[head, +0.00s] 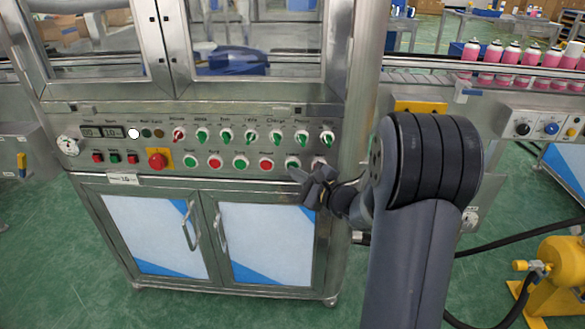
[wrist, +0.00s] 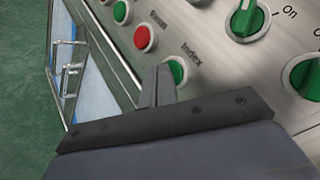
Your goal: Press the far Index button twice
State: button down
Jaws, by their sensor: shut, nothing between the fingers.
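The green Index button (wrist: 178,72) shows in the wrist view with the word Index printed beside it. My gripper (wrist: 158,80) is shut and empty, its fingertips overlapping the lower left edge of that button in the picture. I cannot tell whether they touch it. In the head view, my gripper (head: 316,183) is just below the right end of the lower button row. A green button (head: 292,162) there looks like the Index button, just above and left of the fingers. Only one button labelled Index is readable.
A red button (wrist: 143,37) sits beside the Index button. Green selector knobs (wrist: 245,20) stick out above the row. A red emergency stop (head: 158,160) is at the panel's left. Cabinet doors with handles (head: 190,225) are below. A conveyor with pink cans (head: 508,62) runs at right.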

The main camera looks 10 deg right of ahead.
dwell(0.5)
jog(key=shift+s+a+b, duration=0.25)
jog(key=shift+s+b, duration=0.3)
jog(key=shift+s, duration=0.25)
jog(key=s, duration=0.1)
jog(key=s+a+b, duration=0.1)
jog(key=s, duration=0.2)
jog(key=shift+s+a+b, duration=0.25)
jog(key=shift+s+b, duration=0.05)
jog(key=shift+b, duration=0.1)
jog(key=shift+w, duration=0.15)
dwell(0.3)
jog(key=p, duration=0.1)
jog(key=w+p, duration=0.1)
jog(key=p, duration=0.1)
jog(key=shift+d+r, duration=0.2)
jog(key=shift+r, duration=0.05)
